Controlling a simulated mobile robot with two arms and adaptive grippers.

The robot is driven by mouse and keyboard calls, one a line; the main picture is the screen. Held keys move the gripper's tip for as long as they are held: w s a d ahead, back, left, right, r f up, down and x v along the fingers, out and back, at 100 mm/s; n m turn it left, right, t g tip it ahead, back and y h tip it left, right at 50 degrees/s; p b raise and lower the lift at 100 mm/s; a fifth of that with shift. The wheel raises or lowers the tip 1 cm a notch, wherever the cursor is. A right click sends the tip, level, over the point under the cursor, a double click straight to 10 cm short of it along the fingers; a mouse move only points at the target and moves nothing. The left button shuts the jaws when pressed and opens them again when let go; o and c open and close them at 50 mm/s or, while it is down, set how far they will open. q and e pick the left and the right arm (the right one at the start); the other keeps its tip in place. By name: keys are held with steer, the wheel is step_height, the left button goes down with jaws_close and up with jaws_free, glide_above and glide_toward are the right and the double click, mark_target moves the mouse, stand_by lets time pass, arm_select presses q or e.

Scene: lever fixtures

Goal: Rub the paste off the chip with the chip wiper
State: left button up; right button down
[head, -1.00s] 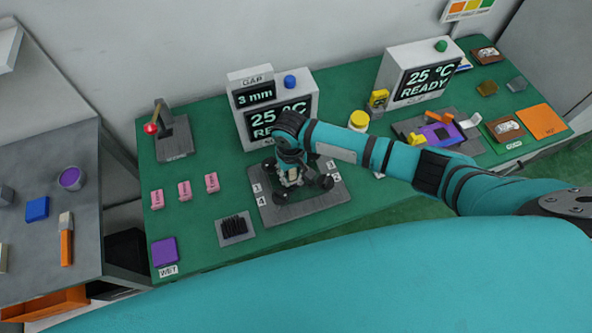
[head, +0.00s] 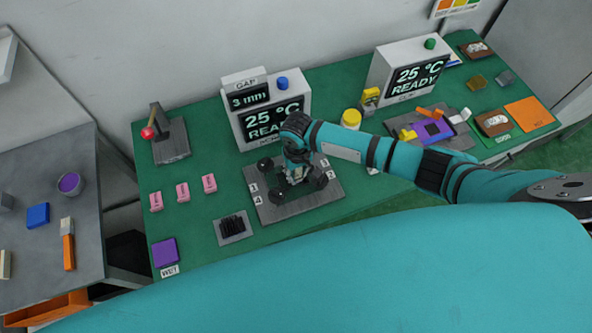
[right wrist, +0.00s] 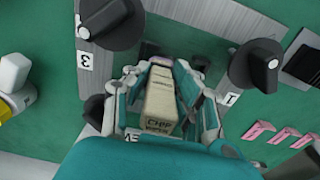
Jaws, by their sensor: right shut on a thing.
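My right gripper (head: 294,178) is low over the middle of a grey plate (head: 322,196) with black knobs at its corners. In the right wrist view the gripper (right wrist: 166,72) is shut on the chip wiper (right wrist: 160,98), a beige block lettered "CHIP". The wiper's far end points down toward the plate between the knobs. The chip and any paste on it are hidden behind the wiper and fingers, so I cannot tell whether they touch. My left gripper is not in view.
Black knobs (right wrist: 110,22) stand close around the gripper. A grey box with a 25 °C display (head: 270,118) stands behind the plate. A small pad with black strips (head: 233,227) and pink blocks (head: 183,192) lie to the left. Green table between them is clear.

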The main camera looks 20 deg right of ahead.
steer(key=shift+s+a, duration=0.1)
steer(key=shift+a, duration=1.3)
steer(key=shift+w+d+p, duration=0.25)
steer(key=shift+d+p, duration=0.05)
steer(key=shift+d, duration=0.45)
steer(key=shift+w+d+p, duration=0.25)
steer(key=shift+d, duration=0.5)
steer(key=shift+f, duration=0.1)
steer(key=shift+s+a, duration=0.1)
steer(key=shift+a, duration=1.35)
steer(key=shift+s+d+r+p, duration=0.15)
steer(key=shift+d+p, duration=0.05)
steer(key=shift+d, duration=0.55)
steer(key=shift+s+d+r+p, duration=0.1)
steer(key=shift+d+p, duration=0.1)
steer(key=shift+d, duration=0.5)
steer(key=shift+a, duration=0.1)
steer(key=shift+a, duration=0.1)
steer(key=shift+s+a+f, duration=0.1)
steer(key=shift+a+f, duration=0.05)
steer(key=shift+a, duration=1.2)
steer(key=shift+d, duration=0.1)
